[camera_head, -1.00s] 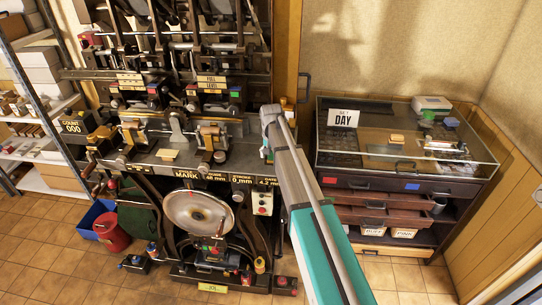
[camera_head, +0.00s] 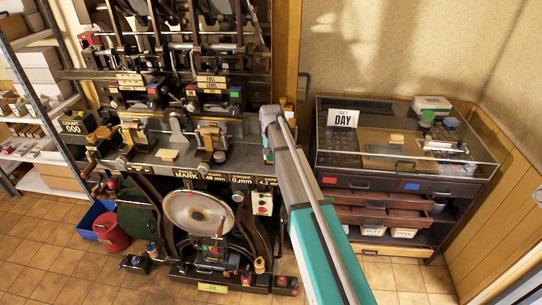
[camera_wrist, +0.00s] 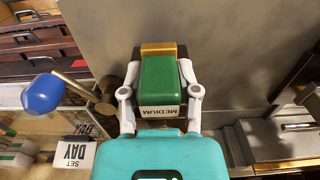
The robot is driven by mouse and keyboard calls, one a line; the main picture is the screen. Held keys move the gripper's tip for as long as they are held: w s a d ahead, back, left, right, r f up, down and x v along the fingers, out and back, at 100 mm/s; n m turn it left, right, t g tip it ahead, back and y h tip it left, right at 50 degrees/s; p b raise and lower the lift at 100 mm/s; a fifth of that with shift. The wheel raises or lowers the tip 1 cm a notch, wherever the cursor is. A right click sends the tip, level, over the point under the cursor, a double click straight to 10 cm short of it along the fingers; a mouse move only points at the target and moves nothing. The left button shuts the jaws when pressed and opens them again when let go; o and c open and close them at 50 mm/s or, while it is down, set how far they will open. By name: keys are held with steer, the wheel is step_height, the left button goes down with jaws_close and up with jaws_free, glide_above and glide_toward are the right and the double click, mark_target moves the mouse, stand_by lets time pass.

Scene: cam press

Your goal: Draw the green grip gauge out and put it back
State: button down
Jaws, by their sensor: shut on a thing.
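The green grip gauge (camera_wrist: 161,80) is a green block with a white label reading MEDIUM. In the wrist view it sits between the two pale fingers of my gripper (camera_wrist: 160,72), which is shut on it. A brass-coloured piece (camera_wrist: 159,49) on a dark backing shows just beyond the gauge; I cannot tell whether they touch. In the head view my arm covers the gripper and most of what it holds, at the right end of the press bench (camera_head: 229,152).
A blue knob (camera_wrist: 42,93) on a rod stands left of my gripper in the wrist view. The glass-topped cabinet (camera_head: 400,165) with a DAY card (camera_head: 343,118) stands right of my arm. The press wheel (camera_head: 196,211) is below the bench. Tiled floor is open in front.

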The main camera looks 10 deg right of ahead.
steer(key=shift+s+a, duration=0.25)
steer(key=shift+s, duration=0.6)
steer(key=shift+s+a, duration=0.3)
steer(key=shift+s, duration=0.6)
steer(key=shift+s+a, duration=0.25)
steer(key=shift+s, duration=0.6)
step_height(320, 180, up, 6)
steer(key=p, duration=0.6)
